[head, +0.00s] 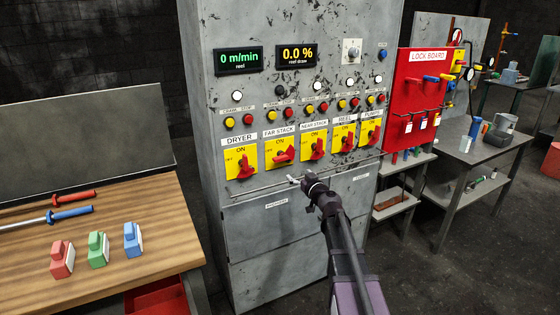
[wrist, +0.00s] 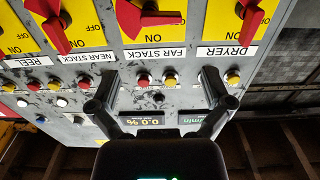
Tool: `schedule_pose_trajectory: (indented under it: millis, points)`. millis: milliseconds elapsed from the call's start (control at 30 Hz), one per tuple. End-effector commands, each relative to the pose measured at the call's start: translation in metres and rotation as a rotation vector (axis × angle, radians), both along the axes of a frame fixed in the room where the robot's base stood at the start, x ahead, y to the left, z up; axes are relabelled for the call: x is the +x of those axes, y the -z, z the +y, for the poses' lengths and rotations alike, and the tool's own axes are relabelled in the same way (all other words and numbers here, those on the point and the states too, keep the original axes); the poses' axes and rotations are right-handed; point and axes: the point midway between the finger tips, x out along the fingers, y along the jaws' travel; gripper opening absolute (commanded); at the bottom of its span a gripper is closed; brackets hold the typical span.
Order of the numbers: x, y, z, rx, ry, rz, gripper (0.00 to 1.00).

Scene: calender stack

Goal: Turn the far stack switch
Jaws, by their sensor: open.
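The far stack switch (head: 284,152) is a red rotary handle on a yellow plate under the FAR STACK label. Its handle lies roughly level, unlike the steeper handles of the dryer switch (head: 243,166) and near stack switch (head: 317,148). The wrist view is upside down; there the far stack switch (wrist: 150,17) is at the top middle. My gripper (head: 298,180) is in front of the cabinet, below the far stack and near stack plates in the head view. In the wrist view my gripper (wrist: 160,78) has its fingers spread and empty, apart from the switch handle.
A thin rail (head: 262,186) runs along the cabinet below the switches. Buttons and lamps sit above them, with two displays (head: 238,60). A red lock board (head: 418,95) hangs at right. A wooden bench (head: 130,195) with coloured blocks stands at left.

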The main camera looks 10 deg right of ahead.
Motion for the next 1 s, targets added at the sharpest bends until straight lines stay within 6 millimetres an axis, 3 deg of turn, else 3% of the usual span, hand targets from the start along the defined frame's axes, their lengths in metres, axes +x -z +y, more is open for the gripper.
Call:
schedule_pose_trajectory:
  millis: [267,467,1000]
  points:
    - [0.002,0.0,0.002,0.0,-0.003,0.001,1.0]
    - [0.015,0.0,0.006,0.001,-0.004,0.001,1.0]
    - [0.089,0.0,0.03,0.001,-0.005,0.001,1.0]
